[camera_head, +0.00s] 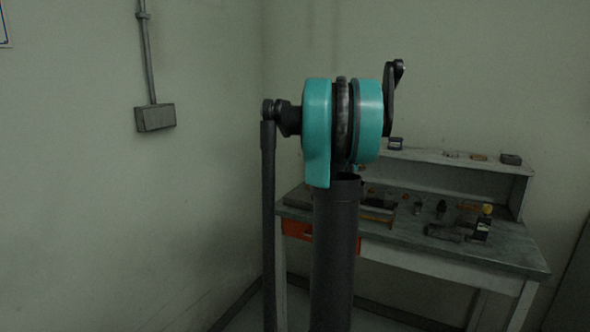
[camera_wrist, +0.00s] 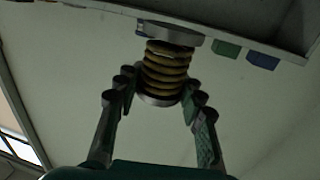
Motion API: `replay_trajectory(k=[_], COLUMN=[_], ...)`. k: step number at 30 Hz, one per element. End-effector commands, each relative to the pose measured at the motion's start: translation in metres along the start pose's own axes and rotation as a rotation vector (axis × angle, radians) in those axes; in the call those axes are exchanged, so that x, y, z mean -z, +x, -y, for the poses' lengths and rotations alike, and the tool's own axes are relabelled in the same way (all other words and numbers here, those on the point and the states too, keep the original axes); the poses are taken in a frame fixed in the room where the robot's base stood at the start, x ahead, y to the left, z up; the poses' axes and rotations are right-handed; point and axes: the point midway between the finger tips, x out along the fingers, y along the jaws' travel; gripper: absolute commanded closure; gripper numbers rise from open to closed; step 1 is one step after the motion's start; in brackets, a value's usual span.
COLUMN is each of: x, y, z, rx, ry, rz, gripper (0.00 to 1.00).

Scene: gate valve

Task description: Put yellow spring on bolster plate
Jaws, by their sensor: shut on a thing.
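In the wrist view, the yellow spring (camera_wrist: 166,65) is a dark-yellow coil with a grey disc (camera_wrist: 158,97) at its near end. A wider grey disc (camera_wrist: 170,33) meets its far end; I cannot tell whether this is part of the spring piece or a separate thing. My gripper (camera_wrist: 159,83) has one finger on each side of the spring and is shut on it around the near end. I cannot pick out the bolster plate for certain. In the head view, my own arm hides part of the workbench, and neither the gripper nor the held spring can be made out.
In the head view, a grey workbench (camera_head: 450,252) with an orange drawer (camera_head: 297,229) stands by the wall. A raised shelf (camera_head: 430,157) runs along its back. Several small parts lie on the bench. In the wrist view, a blue block (camera_wrist: 262,59) and a green block (camera_wrist: 227,48) lie right of the spring.

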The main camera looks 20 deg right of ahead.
Motion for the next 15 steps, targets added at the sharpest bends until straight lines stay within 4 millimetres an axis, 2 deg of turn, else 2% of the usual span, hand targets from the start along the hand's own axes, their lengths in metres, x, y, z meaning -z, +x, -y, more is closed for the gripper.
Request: replay_trajectory(k=[5, 8, 11, 15], x=[-0.001, -0.010, -0.027, -0.059], y=[-0.001, -0.004, -0.013, -0.035], z=[0.005, 0.023, 0.056, 0.118], rx=[0.010, 0.047, 0.117, 0.253], ry=[0.000, -0.001, -0.001, -0.003], rz=[0.000, 0.002, 0.005, 0.009], gripper=[1.00, 1.00, 1.00, 1.00])
